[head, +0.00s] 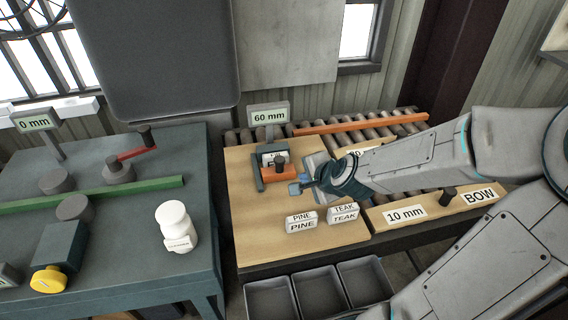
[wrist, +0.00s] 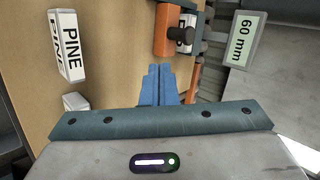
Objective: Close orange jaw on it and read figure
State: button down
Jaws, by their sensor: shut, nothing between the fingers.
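The orange jaw (head: 285,174) with a dark knob (head: 280,160) sits on the wooden board, right of a dark upright bar (head: 258,172). A small labelled block (head: 266,158) shows behind it, its label partly hidden; I cannot tell whether the jaw touches it. The display (head: 268,116) reads 60 mm. In the wrist view the orange jaw (wrist: 162,30), knob (wrist: 180,35), block (wrist: 188,47) and display (wrist: 241,40) are at the top. My gripper (head: 294,189) is shut and empty, just in front of the jaw; its blue fingers (wrist: 158,70) point toward it, apart from it.
PINE (head: 301,222) and TEAK (head: 343,213) tags stand near the board's front. Rollers and an orange rail (head: 360,123) lie behind. Grey bins (head: 318,290) sit below the front edge.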

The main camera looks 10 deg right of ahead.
aim_at(282, 169)
jog(key=b+x, duration=0.1)
jog(key=x, duration=0.8)
jog(key=shift+f, duration=0.2)
jog(key=w, duration=0.2)
jog(key=shift+w+a, duration=0.25)
jog(key=shift+w, duration=0.1)
jog(key=shift+w+a+f+p, duration=0.15)
jog(key=shift+w+p, duration=0.25)
jog(key=shift+w, duration=0.4)
